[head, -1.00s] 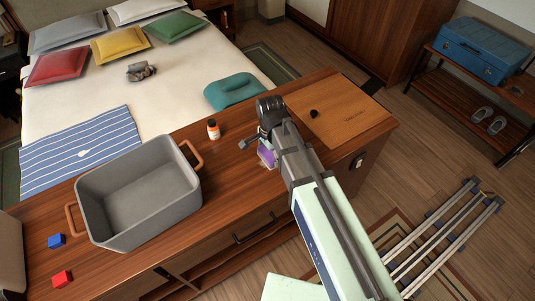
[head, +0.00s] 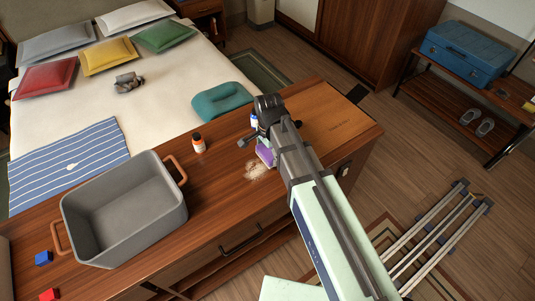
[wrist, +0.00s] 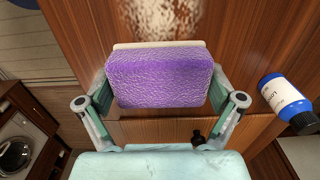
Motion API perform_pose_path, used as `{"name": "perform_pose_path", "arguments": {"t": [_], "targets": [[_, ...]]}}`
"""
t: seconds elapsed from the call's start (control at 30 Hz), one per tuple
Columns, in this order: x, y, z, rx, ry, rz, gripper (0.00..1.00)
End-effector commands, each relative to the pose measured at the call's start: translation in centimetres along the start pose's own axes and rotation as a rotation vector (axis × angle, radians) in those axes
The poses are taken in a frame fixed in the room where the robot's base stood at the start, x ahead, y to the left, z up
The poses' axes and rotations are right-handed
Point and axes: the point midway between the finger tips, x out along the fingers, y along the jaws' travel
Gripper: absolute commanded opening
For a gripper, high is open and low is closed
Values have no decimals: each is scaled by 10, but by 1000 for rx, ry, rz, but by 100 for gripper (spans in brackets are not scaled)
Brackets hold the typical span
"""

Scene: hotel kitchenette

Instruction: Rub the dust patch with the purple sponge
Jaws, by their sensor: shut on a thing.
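The purple sponge (head: 265,153) is between the fingers of my gripper (head: 262,138), which is shut on it. The wrist view shows the sponge (wrist: 160,76) broad side on, with a pale layer along its far edge and a finger at each side. The pale, speckled dust patch (head: 256,171) lies on the wooden counter, just in front of and slightly left of the sponge in the head view. Whether the sponge touches the counter or the patch is hard to tell.
A blue-and-white bottle (wrist: 286,98) is close on the right in the wrist view. A grey bin (head: 125,208) and small blue and red blocks occupy the counter's left.

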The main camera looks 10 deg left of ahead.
Motion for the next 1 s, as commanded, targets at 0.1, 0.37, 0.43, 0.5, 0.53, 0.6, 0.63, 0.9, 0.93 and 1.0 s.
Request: {"name": "perform_pose_path", "arguments": {"t": [0.1,0.37,0.43,0.5,0.53,0.6,0.63,0.9,0.93,1.0], "targets": [[-15,0,-2,2,0,0,65],[-37,1,-4,7,0,0,65],[-42,2,-5,8,0,0,65],[-44,2,-5,8,0,0,65],[-44,2,-5,9,0,0,65],[-44,2,-5,9,0,0,65],[-44,2,-5,9,0,0,65],[-44,2,-5,9,0,0,65],[-44,2,-5,9,0,0,65],[-44,2,-5,9,0,0,65]]}}
